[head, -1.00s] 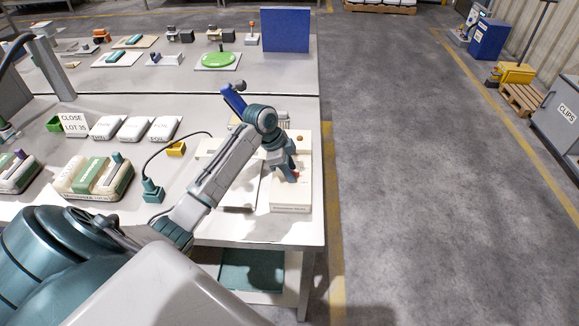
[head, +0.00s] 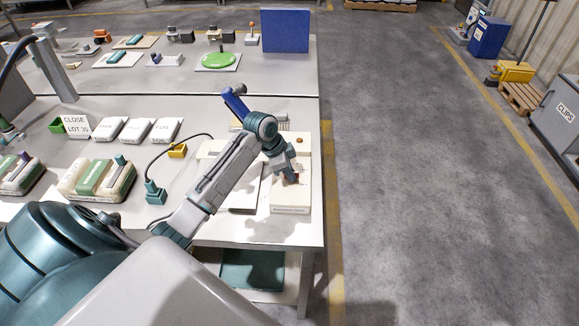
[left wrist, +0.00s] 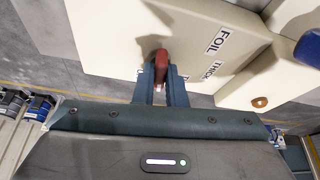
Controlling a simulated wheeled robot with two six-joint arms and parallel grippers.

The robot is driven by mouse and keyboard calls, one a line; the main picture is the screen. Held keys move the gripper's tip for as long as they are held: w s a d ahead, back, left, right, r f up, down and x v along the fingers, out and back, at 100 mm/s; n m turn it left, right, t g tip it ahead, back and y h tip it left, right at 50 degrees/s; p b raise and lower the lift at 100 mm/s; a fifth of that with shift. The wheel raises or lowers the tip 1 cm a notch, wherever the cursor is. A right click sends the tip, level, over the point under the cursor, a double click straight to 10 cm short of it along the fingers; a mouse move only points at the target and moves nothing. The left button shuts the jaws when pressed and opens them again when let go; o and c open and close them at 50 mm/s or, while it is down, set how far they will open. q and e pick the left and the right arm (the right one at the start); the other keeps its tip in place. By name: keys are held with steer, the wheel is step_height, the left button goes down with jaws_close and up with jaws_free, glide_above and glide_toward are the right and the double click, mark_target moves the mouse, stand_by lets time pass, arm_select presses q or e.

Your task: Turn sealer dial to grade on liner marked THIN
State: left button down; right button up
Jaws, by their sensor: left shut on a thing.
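The sealer (head: 290,207) is a cream box at the right end of the near bench, and its face fills much of the left wrist view (left wrist: 110,40). My left gripper (head: 291,177) is over it, shut on the red dial (left wrist: 161,60). Labels FOIL (left wrist: 218,41) and THICK (left wrist: 213,70) stand to the right of the dial in the left wrist view. Another white label beside the fingers is mostly hidden. My right gripper is out of view.
A sign reading CLOSE LOT 35 (head: 76,127) stands at the left. Filled sacks (head: 97,179), a teal plug-like block with a black cable (head: 155,192) and a yellow block (head: 178,151) lie left of my arm.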

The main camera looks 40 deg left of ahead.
arm_select(q)
steer(key=n+p, duration=0.3)
steer(key=shift+r+t+y, duration=0.25)
steer(key=shift+t+y, duration=0.05)
steer(key=shift+t, duration=0.1)
steer(key=shift+f+n+p, duration=0.1)
steer(key=shift+n+p, duration=0.3)
steer(key=shift+p, duration=0.1)
steer(key=c, duration=1.5)
jaws_free()
steer(key=b+v, duration=0.1)
steer(key=v, duration=0.4)
steer(key=b+v, duration=0.2)
steer(key=v, duration=0.3)
steer(key=shift+s+d+r, duration=0.15)
steer(key=shift+s+r, duration=0.15)
steer(key=shift+r, duration=0.05)
